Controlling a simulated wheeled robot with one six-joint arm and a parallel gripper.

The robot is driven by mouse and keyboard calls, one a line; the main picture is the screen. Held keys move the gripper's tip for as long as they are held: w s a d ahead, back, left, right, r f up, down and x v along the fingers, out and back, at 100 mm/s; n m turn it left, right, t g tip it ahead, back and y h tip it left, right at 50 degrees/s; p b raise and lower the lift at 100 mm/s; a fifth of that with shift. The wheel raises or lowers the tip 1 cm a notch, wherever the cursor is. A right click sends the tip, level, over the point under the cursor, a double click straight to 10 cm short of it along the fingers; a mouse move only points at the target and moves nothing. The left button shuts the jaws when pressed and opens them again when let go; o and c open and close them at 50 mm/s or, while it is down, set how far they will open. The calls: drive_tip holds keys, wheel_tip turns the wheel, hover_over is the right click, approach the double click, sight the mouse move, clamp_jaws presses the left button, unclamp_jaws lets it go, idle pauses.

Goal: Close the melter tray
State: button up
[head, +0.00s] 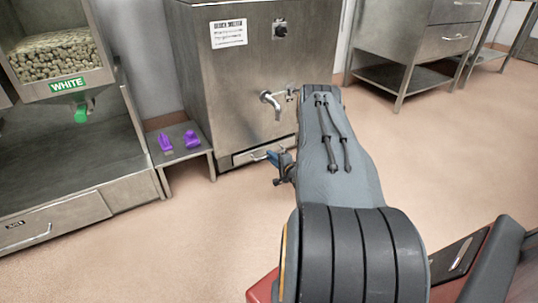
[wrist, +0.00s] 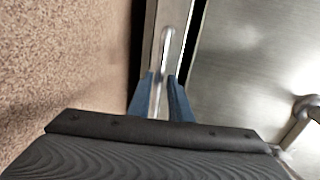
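The steel melter (head: 240,95) stands at the back centre with a spout on its front. Its tray (head: 242,159) is low on that front and has a bar handle; how far out it sits is hard to tell. In the wrist view the tray front (wrist: 182,14) runs up the middle, with the handle (wrist: 165,45) on it and dark gaps on both sides. My gripper (wrist: 161,75) has its two blue fingers apart, one on each side of the handle's near end. Contact is not clear. In the head view my gripper (head: 275,160) is at the tray, partly hidden by my arm.
A spout (head: 270,101) sticks out above the tray. A low steel stand (head: 182,148) with two purple pieces is just left of the melter. A hopper labelled WHITE (head: 68,84) is further left. Open floor (head: 190,245) lies in front.

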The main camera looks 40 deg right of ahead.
drive_tip(key=p+v, duration=0.2)
drive_tip(key=v, duration=0.3)
drive_tip(key=shift+f, duration=0.15)
drive_tip(key=shift+w, duration=0.1)
